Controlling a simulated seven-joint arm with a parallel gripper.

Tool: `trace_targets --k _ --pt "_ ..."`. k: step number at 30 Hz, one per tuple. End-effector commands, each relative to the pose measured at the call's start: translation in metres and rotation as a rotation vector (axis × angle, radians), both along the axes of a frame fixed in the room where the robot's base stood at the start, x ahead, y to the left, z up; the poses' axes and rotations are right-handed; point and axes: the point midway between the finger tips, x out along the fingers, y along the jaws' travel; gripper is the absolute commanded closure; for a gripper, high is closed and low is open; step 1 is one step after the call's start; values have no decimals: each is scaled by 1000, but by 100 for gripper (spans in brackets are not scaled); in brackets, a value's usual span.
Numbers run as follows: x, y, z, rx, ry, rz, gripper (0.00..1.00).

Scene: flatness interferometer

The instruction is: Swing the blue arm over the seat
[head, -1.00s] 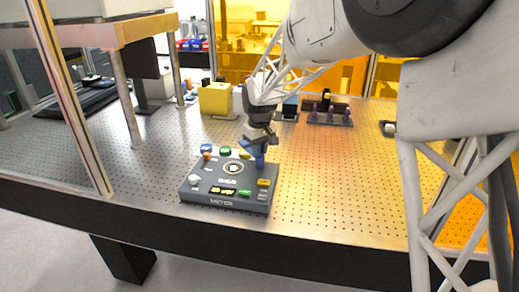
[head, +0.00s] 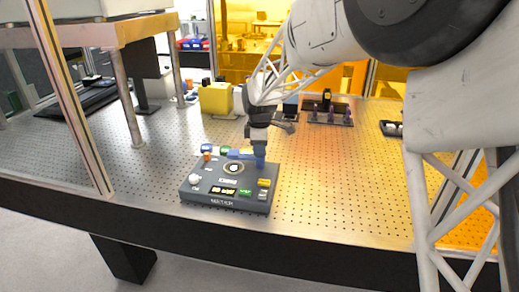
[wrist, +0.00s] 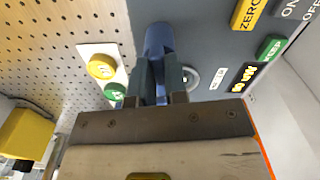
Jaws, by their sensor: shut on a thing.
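The dark meter box (head: 226,190) stands near the table's front edge. Its round, pale-ringed seat (head: 234,168) is uncovered in the head view. In the wrist view the ring (wrist: 191,77) is partly hidden by a finger. The exact contact is partly hidden.
A yellow block (head: 215,98) and a dark tray (head: 328,112) stand behind. The perforated table right of the box is clear.

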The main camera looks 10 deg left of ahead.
Motion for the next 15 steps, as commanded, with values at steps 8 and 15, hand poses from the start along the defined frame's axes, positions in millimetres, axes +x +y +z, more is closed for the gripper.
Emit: trace_targets --k 8,15 --pt "0 0 1 0 -1 144 100" --pt "0 0 1 0 -1 185 100"
